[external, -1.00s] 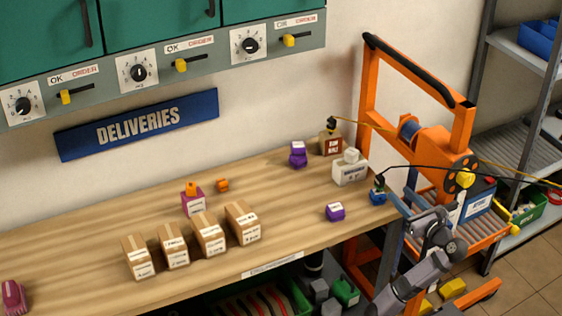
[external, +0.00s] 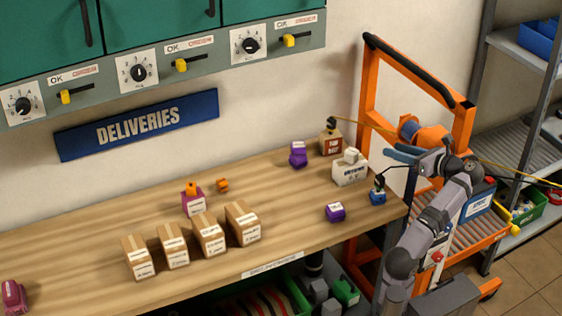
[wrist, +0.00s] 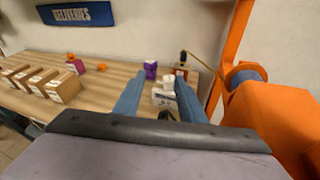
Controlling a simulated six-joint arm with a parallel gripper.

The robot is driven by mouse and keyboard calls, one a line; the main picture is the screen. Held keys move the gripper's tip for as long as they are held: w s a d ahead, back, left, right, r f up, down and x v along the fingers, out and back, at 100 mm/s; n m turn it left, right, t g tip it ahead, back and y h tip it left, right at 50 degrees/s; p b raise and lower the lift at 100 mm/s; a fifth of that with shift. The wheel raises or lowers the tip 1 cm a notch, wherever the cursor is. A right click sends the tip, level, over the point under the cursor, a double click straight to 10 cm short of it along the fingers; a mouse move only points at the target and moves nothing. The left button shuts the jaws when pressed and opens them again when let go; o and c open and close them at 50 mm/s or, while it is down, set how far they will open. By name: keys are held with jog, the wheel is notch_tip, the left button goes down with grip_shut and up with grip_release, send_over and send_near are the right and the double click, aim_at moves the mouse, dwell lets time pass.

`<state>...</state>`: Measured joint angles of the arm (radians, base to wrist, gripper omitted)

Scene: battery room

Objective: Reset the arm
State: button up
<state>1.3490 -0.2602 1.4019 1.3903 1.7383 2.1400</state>
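My gripper (external: 390,152) is raised at the right end of the bench, in front of the orange frame, with its blue fingers pointing left. In the wrist view my gripper (wrist: 160,77) has its two fingers apart with nothing held between them. A white box (wrist: 163,96) shows past the gap, on the bench beyond the fingers. My arm rises from the lower right of the external view and bends at the top.
The orange frame (external: 368,110) stands close to my gripper. The wooden bench (external: 290,215) carries several cardboard boxes (external: 208,234), a purple block (external: 335,212), a white box (external: 350,172) and a blue connector (external: 378,197). Black and yellow cables cross near my arm.

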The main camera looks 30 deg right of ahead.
jog(key=w+a+r+n+g+y+p, duration=0.15)
jog(key=w+r+n+g+p, duration=0.35)
jog(key=p, duration=1.1)
jog(key=w+a+f+n+g+p, duration=0.1)
jog(key=a+f+n+g+p, duration=0.45)
jog(key=p, duration=0.85)
jog(key=s+a+r+n+g+h+p, duration=0.15)
jog(key=s+a+n+h+p, duration=0.35)
jog(key=n+p, duration=0.7)
jog(key=s+a+n+g+h+p, duration=0.1)
jog(key=s+a+n+g+p, duration=0.15)
jog(key=s+n+p, duration=0.75)
notch_tip(320, 180, down, 5)
jog(key=w+n+b, duration=0.2)
jog(key=w, duration=0.1)
jog(key=shift+d+f+b, duration=0.15)
jog(key=shift+d+b, duration=0.1)
jog(key=shift+b, duration=0.15)
